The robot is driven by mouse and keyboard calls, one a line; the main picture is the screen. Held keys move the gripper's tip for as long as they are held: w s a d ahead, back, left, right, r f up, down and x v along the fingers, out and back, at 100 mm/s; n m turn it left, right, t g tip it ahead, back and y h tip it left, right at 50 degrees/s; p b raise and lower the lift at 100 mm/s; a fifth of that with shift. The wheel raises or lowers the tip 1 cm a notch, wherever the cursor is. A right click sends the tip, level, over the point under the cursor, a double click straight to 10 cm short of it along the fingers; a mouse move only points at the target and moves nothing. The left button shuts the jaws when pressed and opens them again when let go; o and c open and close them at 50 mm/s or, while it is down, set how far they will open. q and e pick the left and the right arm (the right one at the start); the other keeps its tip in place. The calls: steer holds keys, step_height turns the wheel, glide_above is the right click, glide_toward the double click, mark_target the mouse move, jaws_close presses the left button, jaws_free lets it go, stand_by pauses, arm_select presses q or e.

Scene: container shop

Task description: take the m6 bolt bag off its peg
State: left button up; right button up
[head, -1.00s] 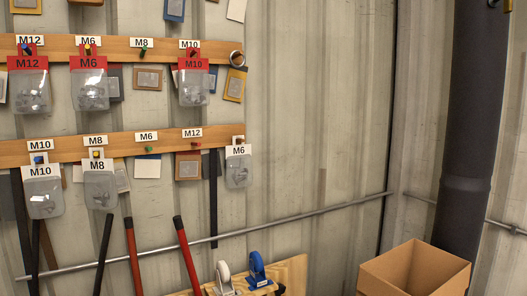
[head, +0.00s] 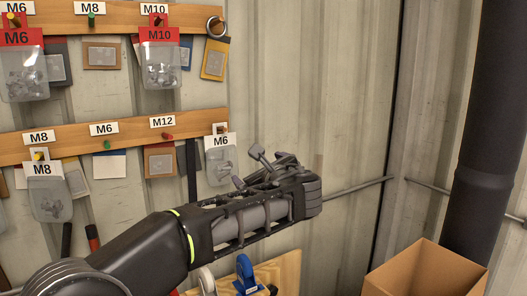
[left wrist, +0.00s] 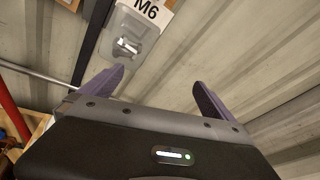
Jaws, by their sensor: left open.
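A clear M6 bag with a white header (head: 221,163) hangs from a peg (head: 221,129) at the right end of the lower wooden rail. Another M6 bag, with a red header (head: 24,72), hangs on the upper rail at far left. My left gripper (head: 248,167) is open and empty, just right of the white-header bag in the head view. In the left wrist view, that bag (left wrist: 128,42) shows beyond and above the open fingers (left wrist: 160,82), nearer the left finger; its top is cut off. My right gripper is out of view.
Red-header M10 (head: 161,66) and white-header M8 (head: 48,196) bags hang nearby. A blue clamp-like item (head: 247,272) stands below my arm. An open cardboard box (head: 425,268) is at lower right. The corrugated wall to the right is mostly bare.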

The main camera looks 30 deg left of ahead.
mark_target(221, 139)
arm_select(q)
steer(key=s+a+r+m+g+y, duration=0.2)
steer(key=s+a+r+y, duration=0.2)
steer(key=r, duration=0.2)
steer(key=p+x, duration=0.2)
steer(key=x, duration=0.6)
steer(key=shift+w+f, duration=0.1)
steer(key=shift+w, duration=0.05)
steer(key=shift+c, duration=0.2)
